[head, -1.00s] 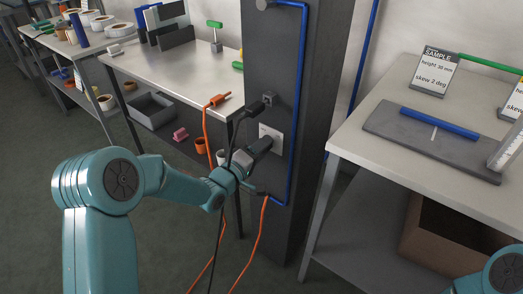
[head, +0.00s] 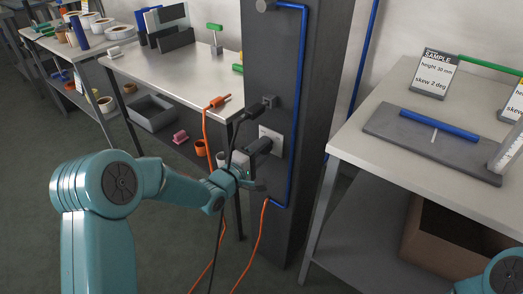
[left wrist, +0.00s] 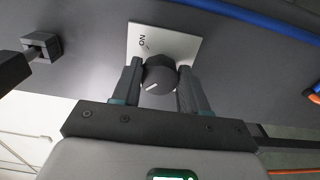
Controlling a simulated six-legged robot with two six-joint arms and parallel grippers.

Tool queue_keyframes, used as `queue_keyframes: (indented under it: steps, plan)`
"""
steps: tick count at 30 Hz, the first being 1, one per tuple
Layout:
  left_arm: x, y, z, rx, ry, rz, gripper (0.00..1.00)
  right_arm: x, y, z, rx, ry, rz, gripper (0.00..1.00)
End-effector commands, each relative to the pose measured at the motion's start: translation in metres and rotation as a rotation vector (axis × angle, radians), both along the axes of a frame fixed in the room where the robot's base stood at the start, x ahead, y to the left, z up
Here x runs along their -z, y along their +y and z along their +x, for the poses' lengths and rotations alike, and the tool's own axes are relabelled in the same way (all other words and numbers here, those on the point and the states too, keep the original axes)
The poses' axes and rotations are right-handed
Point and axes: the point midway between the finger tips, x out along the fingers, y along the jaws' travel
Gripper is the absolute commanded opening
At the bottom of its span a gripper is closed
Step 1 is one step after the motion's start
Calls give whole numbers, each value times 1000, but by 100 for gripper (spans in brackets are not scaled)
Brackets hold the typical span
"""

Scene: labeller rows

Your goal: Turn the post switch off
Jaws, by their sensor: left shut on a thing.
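The post switch is a dark round knob (left wrist: 160,80) on a white plate (left wrist: 180,40), with a white pointer line on the knob's face. The word ON shows upside down on the plate, and the pointer line does not aim straight at it. The plate also shows on the grey post in the head view (head: 276,138). My left gripper (left wrist: 160,70) has one finger on each side of the knob and is shut on it. In the head view my left gripper (head: 262,165) is against the post, hiding the knob. My right gripper is out of view.
The grey post (head: 270,60) carries a blue pipe (head: 290,120) and a small black socket (head: 269,101). A black cable and orange cables hang by my left wrist. A bench (head: 370,105) stands at the right, and a table (head: 180,72) behind at the left.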

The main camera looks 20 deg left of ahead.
Motion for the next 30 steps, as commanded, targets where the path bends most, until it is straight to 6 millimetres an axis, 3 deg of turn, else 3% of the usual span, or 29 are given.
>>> queue_keyframes:
  steps: [3,4,6,15,19,30]
  plan:
    - [1,0,0,-1,4,-3,13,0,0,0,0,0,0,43]
    - [1,0,0,-1,4,-3,50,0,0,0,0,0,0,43]
    - [1,0,0,-1,4,-2,69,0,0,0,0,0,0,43]
    - [0,1,-1,-1,1,-1,69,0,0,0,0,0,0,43]
    - [0,6,-13,-3,3,-1,69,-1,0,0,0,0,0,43]
    - [0,38,-101,-5,5,-1,69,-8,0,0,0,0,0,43]
